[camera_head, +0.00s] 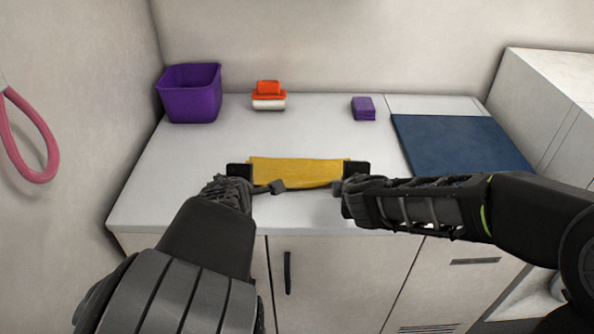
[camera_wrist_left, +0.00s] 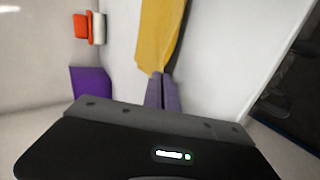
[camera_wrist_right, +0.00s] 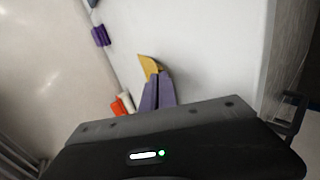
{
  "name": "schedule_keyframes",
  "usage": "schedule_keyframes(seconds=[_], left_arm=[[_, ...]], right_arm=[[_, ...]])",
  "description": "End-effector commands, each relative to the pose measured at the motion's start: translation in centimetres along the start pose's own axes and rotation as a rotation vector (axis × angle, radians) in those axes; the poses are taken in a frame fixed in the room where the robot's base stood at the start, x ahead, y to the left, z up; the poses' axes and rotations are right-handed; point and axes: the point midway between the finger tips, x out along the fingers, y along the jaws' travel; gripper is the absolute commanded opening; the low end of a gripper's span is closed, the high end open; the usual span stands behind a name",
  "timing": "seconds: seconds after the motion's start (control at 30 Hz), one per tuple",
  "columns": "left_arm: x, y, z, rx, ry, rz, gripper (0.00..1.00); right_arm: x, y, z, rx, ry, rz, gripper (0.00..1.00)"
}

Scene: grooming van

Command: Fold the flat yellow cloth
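The yellow cloth (camera_head: 300,172) shows as a wide strip between my two grippers, near the front of the white counter. My left gripper (camera_head: 260,180) is at its left end; in the left wrist view its fingers are close together with the cloth (camera_wrist_left: 158,35) at their tips. My right gripper (camera_head: 346,180) is at its right end; in the right wrist view its fingers are close together with a small piece of cloth (camera_wrist_right: 149,66) at their tips. Both grippers look shut on the cloth. The grippers hide the cloth's near corners. I cannot tell whether its near edge is lifted.
A purple bin (camera_head: 190,95) stands at the back left of the counter (camera_head: 190,185). An orange and white brush (camera_head: 268,97) and a purple block (camera_head: 363,108) lie at the back. A dark blue mat (camera_head: 460,145) covers the right side. The counter behind the cloth is clear.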

Motion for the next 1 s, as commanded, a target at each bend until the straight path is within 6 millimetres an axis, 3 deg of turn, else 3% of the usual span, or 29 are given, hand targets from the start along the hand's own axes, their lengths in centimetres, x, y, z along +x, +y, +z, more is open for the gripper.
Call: schedule_keyframes(seconds=[0.43, 0.9, 1.0], left_arm=[[-0.26, 0.57, -0.07, 0.001, 0.001, 0.031, 0.00], [-0.25, 0.56, -0.08, 0.001, 0.001, 0.030, 0.40], [-0.39, 0.65, -0.06, -0.001, 0.000, 0.031, 0.40]], right_arm=[[0.05, -0.10, -0.08, 0.001, 0.004, 0.013, 0.00], [0.05, -0.10, -0.08, 0.001, 0.004, 0.013, 0.40], [-0.08, -0.01, -0.09, 0.002, 0.004, 0.013, 0.40]])
